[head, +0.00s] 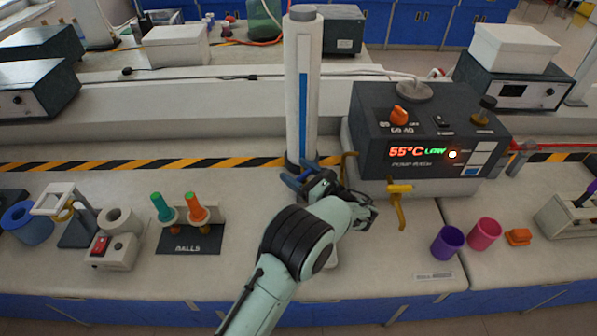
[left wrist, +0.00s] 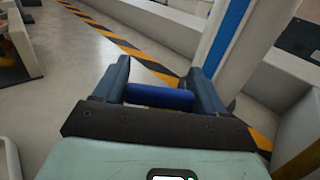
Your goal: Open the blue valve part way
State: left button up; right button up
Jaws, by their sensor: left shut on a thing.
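A blue valve handle (left wrist: 158,97) shows as a short bar across the gap between my fingers in the left wrist view. My left gripper (head: 300,180) is at the foot of a tall white column (head: 303,90) with a blue stripe. In the left wrist view its two dark blue fingers (left wrist: 160,88) are on either side of the bar and shut on it. In the head view the handle is hard to tell from the blue fingers, and the valve body is hidden. How far the valve is turned cannot be told. My right gripper is not in view.
A dark heater box (head: 420,150) reading 55°C stands right of the column, with a yellow tap (head: 400,200) at its front. Purple (head: 447,243) and pink (head: 484,234) cups stand at front right. A dark rack (head: 190,238) stands left. The bench between rack and arm is clear.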

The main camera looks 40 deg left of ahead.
pick_arm(q)
jog(key=o, duration=1)
jog(key=shift+c, duration=0.2)
notch_tip(320, 180, up, 20)
jog(key=p, duration=0.3)
jog(key=shift+p, duration=0.35)
